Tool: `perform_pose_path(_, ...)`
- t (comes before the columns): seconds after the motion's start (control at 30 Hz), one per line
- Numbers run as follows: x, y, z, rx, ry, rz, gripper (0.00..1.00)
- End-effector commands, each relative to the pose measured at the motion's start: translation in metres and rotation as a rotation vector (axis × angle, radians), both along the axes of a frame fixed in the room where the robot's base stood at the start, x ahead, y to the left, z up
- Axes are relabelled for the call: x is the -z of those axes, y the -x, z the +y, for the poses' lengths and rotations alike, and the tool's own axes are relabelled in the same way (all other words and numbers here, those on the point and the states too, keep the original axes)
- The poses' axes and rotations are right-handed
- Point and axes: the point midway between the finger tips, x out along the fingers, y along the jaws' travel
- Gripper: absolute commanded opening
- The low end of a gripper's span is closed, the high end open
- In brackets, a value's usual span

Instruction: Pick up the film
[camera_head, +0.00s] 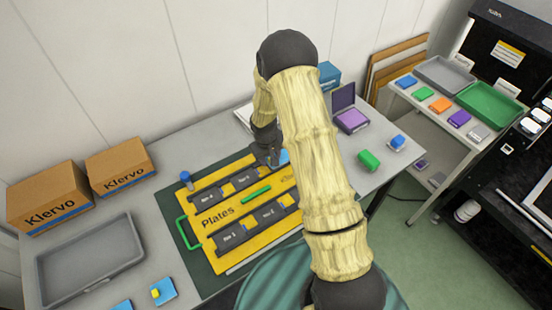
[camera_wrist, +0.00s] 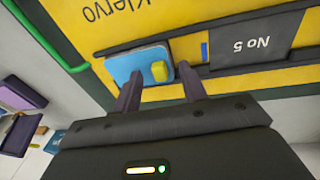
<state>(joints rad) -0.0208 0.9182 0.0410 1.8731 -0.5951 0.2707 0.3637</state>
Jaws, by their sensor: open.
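A flat light-blue piece with a raised yellow tab (camera_wrist: 130,64), which I take to be the film, lies in a dark slot of the yellow plate board (camera_wrist: 222,20). A bit of blue (camera_head: 284,157) shows beside my gripper in the head view, mostly hidden by my arm. My gripper (camera_wrist: 161,84) is open and empty. Its fingers point at the blue piece's near edge, with the yellow tab roughly between and ahead of the fingertips. I cannot tell whether they touch. In the head view my gripper (camera_head: 270,156) is over the board's far right part.
Dark numbered plates, one marked No 5 (camera_wrist: 255,48), fill other slots. A green handle (camera_head: 186,233) edges the board (camera_head: 215,222). Klervo boxes (camera_head: 48,198) and a grey tray (camera_head: 90,262) stand left. A purple case (camera_head: 352,120) and green block (camera_head: 369,160) stand right.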

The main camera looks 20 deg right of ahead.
Motion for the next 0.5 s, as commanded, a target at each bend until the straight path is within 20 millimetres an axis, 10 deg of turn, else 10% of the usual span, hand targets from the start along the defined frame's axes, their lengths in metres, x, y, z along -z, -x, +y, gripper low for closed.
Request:
perform_pose_path(0.2, -0.0003, 0.0, 0.0012, -0.002, 0.0, 0.0, 0.42)
perform_pose_path(0.4, -0.0003, 0.0, 0.0015, -0.002, 0.0, 0.0, 0.05)
perform_pose_path(0.5, -0.0003, 0.0, 0.0015, -0.002, 0.0, 0.0, 0.04)
